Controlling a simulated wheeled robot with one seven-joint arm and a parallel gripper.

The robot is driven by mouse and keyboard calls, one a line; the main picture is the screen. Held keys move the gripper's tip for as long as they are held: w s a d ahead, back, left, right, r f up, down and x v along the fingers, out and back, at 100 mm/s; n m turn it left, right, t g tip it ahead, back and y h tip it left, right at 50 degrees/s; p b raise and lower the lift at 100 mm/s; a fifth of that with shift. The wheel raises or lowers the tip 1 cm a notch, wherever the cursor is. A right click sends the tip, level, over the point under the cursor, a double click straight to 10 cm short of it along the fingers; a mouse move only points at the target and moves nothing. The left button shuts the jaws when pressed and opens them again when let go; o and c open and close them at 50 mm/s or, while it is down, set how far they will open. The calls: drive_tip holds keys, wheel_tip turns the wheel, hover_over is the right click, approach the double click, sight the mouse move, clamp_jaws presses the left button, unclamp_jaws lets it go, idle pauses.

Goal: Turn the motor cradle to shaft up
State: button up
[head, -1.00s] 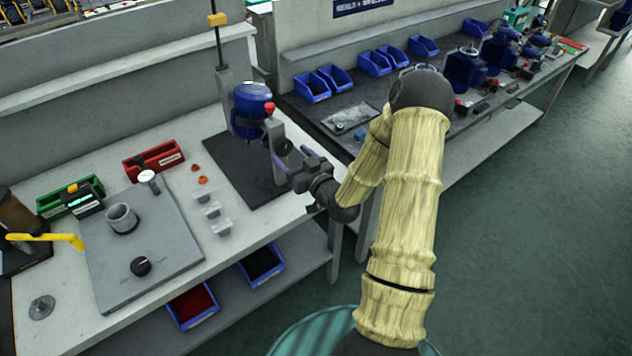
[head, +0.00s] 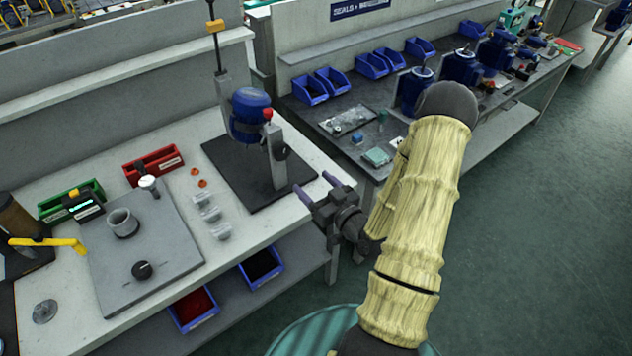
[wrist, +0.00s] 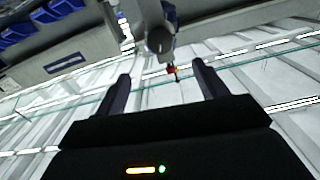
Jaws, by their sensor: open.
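The motor cradle holds a blue motor (head: 250,112) beside a grey upright post (head: 277,165) on a dark mat. A red knob (head: 267,114) sits at the top of the post, and a dark round knob (head: 282,152) is lower on it. The motor's shaft end is not clear to me. My gripper (head: 312,184) is open and empty, to the right of the post and apart from it, near the bench's front edge. In the wrist view, a grey post-like part (wrist: 158,38) and a red tip (wrist: 171,70) show beyond my open fingers (wrist: 162,88).
A grey plate (head: 165,245) with a cup and a black knob lies on the left of the bench. Red (head: 152,165) and green (head: 70,200) bins stand behind it. A thin pole (head: 217,60) rises behind the motor. Blue motors (head: 462,66) stand on the far bench.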

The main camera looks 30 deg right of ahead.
drive_tip(key=shift+w+a+f, duration=0.1)
drive_tip(key=shift+a+f, duration=0.05)
drive_tip(key=c, duration=0.7)
drive_tip(key=shift+w+a+f+n+g, duration=0.2)
drive_tip(key=shift+a+n+g, duration=0.1)
drive_tip(key=shift+g, duration=0.1)
drive_tip(key=c, duration=0.3)
drive_tip(key=g, duration=0.1)
drive_tip(key=a+f+n+g, duration=0.1)
drive_tip(key=a+g, duration=0.1)
drive_tip(key=g, duration=0.1)
drive_tip(key=shift+w+a+f+n, duration=0.2)
drive_tip(key=shift+w+f+n, duration=0.1)
drive_tip(key=shift+w, duration=0.1)
clamp_jaws()
drive_tip(key=s+a+r+m+g+h, duration=0.1)
drive_tip(key=s+a+r+g, duration=0.2)
drive_tip(key=s, duration=0.4)
drive_tip(key=s+a+r+m+g+h, duration=0.2)
drive_tip(key=s+a+r+g, duration=0.2)
drive_tip(key=s+g, duration=0.3)
drive_tip(key=shift+s+a+r+m, duration=0.2)
drive_tip(key=shift+a+r+m, duration=0.1)
drive_tip(key=shift+r, duration=0.3)
drive_tip(key=shift+w, duration=0.15)
